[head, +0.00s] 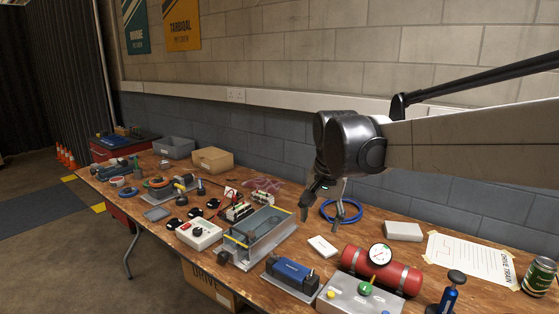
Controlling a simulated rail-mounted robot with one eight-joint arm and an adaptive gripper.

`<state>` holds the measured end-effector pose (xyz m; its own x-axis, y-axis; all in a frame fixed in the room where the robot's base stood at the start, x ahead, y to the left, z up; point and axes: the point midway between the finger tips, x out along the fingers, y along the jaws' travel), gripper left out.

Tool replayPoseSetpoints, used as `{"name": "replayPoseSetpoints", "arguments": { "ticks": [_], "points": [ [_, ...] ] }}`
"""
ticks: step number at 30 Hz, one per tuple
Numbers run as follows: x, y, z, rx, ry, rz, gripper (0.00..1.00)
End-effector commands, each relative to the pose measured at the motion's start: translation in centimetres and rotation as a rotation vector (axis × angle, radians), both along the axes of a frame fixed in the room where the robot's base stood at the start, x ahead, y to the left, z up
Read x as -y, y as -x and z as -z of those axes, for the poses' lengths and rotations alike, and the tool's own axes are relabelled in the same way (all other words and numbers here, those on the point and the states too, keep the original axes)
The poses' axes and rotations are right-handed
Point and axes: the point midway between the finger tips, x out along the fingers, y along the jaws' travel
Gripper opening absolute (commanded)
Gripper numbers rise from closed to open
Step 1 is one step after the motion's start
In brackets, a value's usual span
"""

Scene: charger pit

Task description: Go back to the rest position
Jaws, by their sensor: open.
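My gripper (322,205) hangs from the end of my arm, which reaches in from the right side of the head view. Its fingers point down and are spread open, with nothing between them. It is above the back half of the wooden workbench (408,213). A coiled blue cable (352,219) lies on the bench just behind and right of the fingertips. I cannot tell exactly how high the fingertips are above the bench.
A clear-topped metal box (262,236) stands left of my gripper; a red cylinder with a gauge (392,274) is in front right. A white box (403,231) and paper sheet (470,257) lie right. The block wall (270,150) rises behind the bench.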

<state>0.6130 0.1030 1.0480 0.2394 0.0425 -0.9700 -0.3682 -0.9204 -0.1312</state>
Motion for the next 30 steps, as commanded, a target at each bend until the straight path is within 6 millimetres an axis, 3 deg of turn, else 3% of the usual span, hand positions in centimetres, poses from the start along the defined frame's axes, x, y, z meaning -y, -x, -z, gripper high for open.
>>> {"name": "replayPoseSetpoints", "arguments": {
  "ticks": [6,14,24,30],
  "points": [
    [3.1,5.7,-0.9,0.084,0.020,-0.076,0.51],
    [6.1,12.3,-0.4,0.184,0.062,-0.166,0.51],
    [9.0,20.2,2.7,0.309,0.142,-0.278,0.51],
    [10.0,23.3,4.8,0.361,0.186,-0.327,0.51]
  ]
}}
